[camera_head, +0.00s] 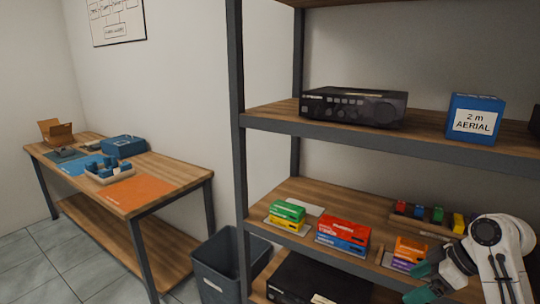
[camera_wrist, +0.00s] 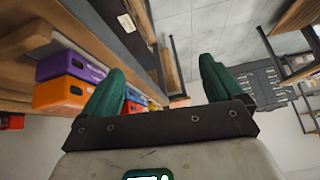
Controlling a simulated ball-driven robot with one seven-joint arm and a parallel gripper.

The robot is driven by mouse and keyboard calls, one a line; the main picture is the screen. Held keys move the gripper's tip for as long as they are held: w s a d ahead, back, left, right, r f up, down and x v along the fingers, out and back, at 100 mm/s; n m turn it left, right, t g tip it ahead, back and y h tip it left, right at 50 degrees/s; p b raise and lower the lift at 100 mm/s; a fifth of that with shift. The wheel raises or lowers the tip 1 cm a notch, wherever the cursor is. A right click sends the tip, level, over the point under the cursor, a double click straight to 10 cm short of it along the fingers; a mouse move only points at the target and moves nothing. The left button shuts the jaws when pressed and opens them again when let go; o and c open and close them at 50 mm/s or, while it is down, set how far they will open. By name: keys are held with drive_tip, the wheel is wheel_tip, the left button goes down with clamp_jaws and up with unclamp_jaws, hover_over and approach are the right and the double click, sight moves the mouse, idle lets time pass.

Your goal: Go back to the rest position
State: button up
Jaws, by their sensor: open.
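My gripper (camera_head: 426,282) is at the lower right of the head view, in front of the shelf's middle board. In the wrist view its two green fingers (camera_wrist: 160,90) stand wide apart with nothing between them. An orange box (camera_head: 411,249) on a purple box (camera_head: 401,264) lies just left of and beyond the gripper. In the wrist view the orange box (camera_wrist: 60,93) and the purple box (camera_wrist: 70,67) show left of the fingers, apart from them.
The shelf (camera_head: 340,140) holds a black radio (camera_head: 353,107), a blue "2 m AERIAL" box (camera_head: 474,118), green-yellow boxes (camera_head: 287,213) and red-blue boxes (camera_head: 342,234). A grey bin (camera_head: 229,265) stands on the floor by a workbench (camera_head: 165,175). Floor at lower left is clear.

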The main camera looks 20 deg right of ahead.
drive_tip(key=s+a+f+m+g, duration=0.15)
drive_tip(key=s+a+f, duration=0.25)
drive_tip(key=a+f, duration=0.5)
drive_tip(key=s+a+f+m, duration=0.35)
drive_tip(key=a+f, duration=0.25)
drive_tip(key=a, duration=0.5)
drive_tip(key=s+f+m+g+h, duration=0.1)
drive_tip(key=s+f+h, duration=0.1)
drive_tip(key=s, duration=0.6)
drive_tip(key=s+f+m+g+h, duration=0.1)
drive_tip(key=s+f+h, duration=0.1)
drive_tip(key=s, duration=0.7)
drive_tip(key=shift+s+a+f+g+h, duration=0.2)
drive_tip(key=shift+s+f+g+h, duration=0.1)
drive_tip(key=shift+g, duration=0.05)
idle(0.4)
